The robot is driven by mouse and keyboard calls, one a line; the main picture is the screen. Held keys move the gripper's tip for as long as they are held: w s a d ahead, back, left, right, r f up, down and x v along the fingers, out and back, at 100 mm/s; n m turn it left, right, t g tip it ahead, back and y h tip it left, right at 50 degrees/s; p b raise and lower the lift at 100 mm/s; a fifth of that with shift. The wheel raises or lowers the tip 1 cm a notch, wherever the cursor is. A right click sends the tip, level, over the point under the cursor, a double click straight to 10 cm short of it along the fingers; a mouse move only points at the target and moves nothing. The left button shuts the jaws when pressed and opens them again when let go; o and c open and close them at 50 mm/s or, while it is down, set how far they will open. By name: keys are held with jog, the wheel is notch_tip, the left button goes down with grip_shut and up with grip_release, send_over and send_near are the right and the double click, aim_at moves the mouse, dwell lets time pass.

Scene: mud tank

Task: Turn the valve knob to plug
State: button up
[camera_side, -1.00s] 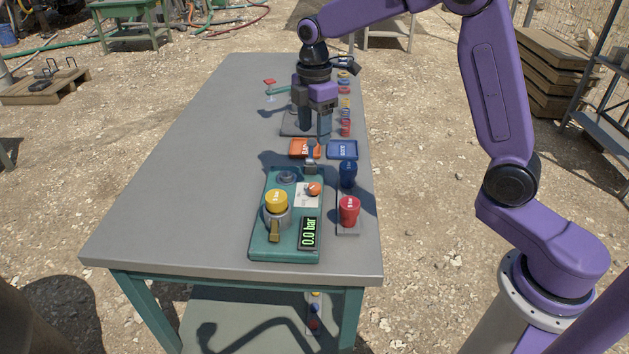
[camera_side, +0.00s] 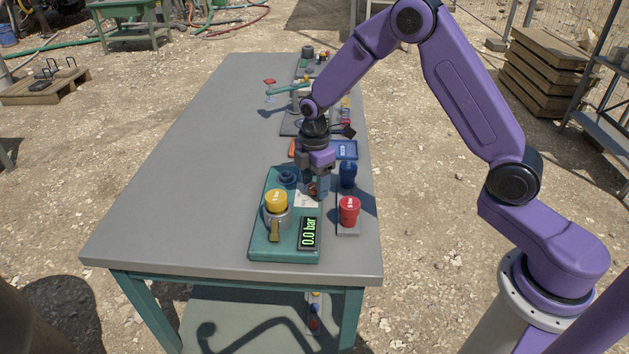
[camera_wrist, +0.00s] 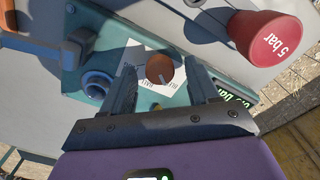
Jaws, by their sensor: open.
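The valve knob (camera_side: 312,189) is a small orange round knob on a white label plate (camera_side: 304,201) of the teal panel (camera_side: 262,240). In the side view my gripper (camera_side: 313,188) is low over the knob and partly hides it. In the wrist view the knob (camera_wrist: 160,67) lies between the two spread fingertips of my open gripper (camera_wrist: 162,72), with a gap on each side. A small pale mark shows on the knob's near edge. Dark lettering is printed around it, too small and turned to read surely.
A yellow weight (camera_side: 276,201) sits on the panel's left, beside a display (camera_side: 309,233) reading 0.0 bar. A red 5 bar weight (camera_side: 349,210) and a blue weight (camera_side: 348,174) stand to the right. A blue tray (camera_side: 346,150) lies behind. The table's left side is clear.

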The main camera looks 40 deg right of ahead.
jog(key=c, duration=1)
jog(key=shift+c, duration=0.2)
